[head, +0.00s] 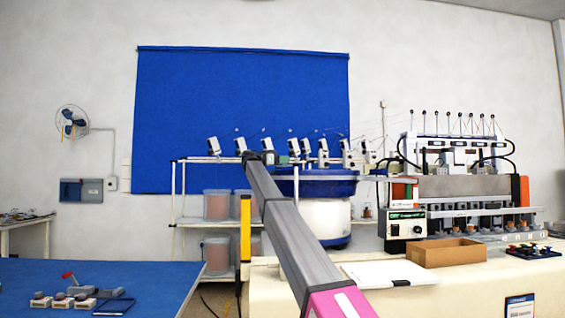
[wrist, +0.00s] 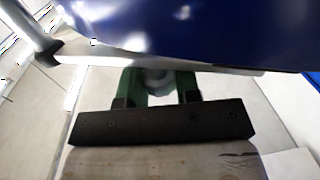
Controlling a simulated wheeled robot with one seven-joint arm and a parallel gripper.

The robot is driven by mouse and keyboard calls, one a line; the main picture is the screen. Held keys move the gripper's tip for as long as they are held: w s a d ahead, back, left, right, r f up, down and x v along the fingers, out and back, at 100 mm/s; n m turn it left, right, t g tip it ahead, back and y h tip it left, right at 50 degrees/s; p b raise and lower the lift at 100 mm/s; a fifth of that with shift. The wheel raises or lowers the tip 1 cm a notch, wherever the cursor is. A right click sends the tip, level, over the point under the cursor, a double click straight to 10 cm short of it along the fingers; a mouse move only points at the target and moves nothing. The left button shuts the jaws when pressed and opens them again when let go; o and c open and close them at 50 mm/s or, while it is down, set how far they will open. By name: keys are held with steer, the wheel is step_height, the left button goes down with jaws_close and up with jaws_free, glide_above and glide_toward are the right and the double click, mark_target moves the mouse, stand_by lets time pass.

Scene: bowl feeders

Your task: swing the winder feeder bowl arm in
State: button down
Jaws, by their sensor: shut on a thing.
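The winder feeder bowl (head: 312,184) is a large blue bowl on a white drum (head: 324,217), left of the winder (head: 455,185) in the head view. The bowl's blue underside (wrist: 200,30) fills the top of the wrist view. A pale bar (wrist: 215,68), perhaps the bowl arm, runs below its edge. My gripper (wrist: 160,87) has green fingers, shut on a grey round knob (wrist: 156,78) just under the bar. Whether the knob joins the bar is hard to see. In the head view my arm reaches up to the bowl's left side, and the fingers are not clear there.
A blue-topped table (head: 120,270) with small parts stands at the left. A cream bench (head: 470,290) at the right bears a control box (head: 405,223), a cardboard tray (head: 446,252) and a white sheet. A yellow post (head: 245,228) stands beside my arm. Shelving with bins is behind.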

steer(key=shift+w+d+m+g, duration=0.25)
steer(key=shift+d+m+g, duration=0.05)
steer(key=shift+d+g, duration=0.1)
steer(key=c, duration=0.8)
jaws_free()
steer(key=v, duration=1)
steer(key=shift+a+f, duration=0.1)
steer(key=shift+a, duration=0.3)
